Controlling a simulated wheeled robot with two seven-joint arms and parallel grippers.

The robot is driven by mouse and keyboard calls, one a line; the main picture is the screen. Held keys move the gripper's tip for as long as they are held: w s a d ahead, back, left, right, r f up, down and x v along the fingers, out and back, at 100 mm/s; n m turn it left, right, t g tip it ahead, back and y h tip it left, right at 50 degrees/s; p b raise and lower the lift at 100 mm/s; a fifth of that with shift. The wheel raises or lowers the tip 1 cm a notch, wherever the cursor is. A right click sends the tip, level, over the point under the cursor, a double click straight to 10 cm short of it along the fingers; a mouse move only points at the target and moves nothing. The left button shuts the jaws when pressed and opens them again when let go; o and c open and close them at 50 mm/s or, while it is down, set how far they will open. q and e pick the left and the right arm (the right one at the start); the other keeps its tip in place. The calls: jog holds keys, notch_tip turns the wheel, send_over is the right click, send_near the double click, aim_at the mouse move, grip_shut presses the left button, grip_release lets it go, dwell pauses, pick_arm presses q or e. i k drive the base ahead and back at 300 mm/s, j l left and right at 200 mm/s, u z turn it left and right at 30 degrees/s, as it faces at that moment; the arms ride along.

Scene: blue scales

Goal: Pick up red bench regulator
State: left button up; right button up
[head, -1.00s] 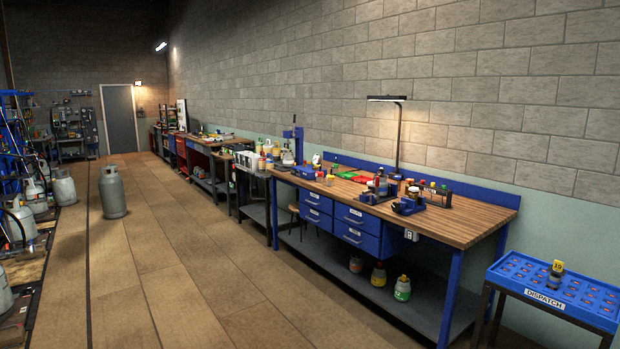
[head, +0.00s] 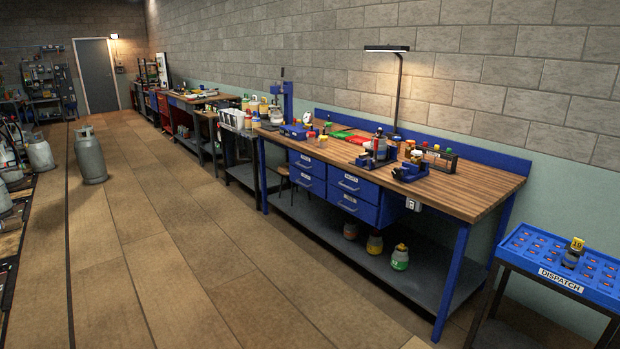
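The wooden-topped workbench (head: 455,191) with blue legs and drawers stands right of centre in the head view. Small items with red, orange, yellow and green parts stand on it, among them a group in a dark rack (head: 437,158) and a blue holder with bottles (head: 378,150). Small red-topped items (head: 323,141) also stand toward its left end. I cannot tell at this size which of these, if any, is the red bench regulator. Neither of my grippers is in view.
A blue dispatch tray (head: 523,255) on a dark stand, bearing a yellow-tagged item (head: 573,252), is at the right. Small containers (head: 375,242) sit on the bench's lower shelf. A grey gas cylinder (head: 90,157) stands at the left. The floor (head: 190,270) before the bench is clear.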

aim_at(310, 134)
jog(key=i+j, duration=0.1)
jog(key=i, duration=4.25)
jog(key=l+z, duration=0.05)
jog(key=l, duration=0.05)
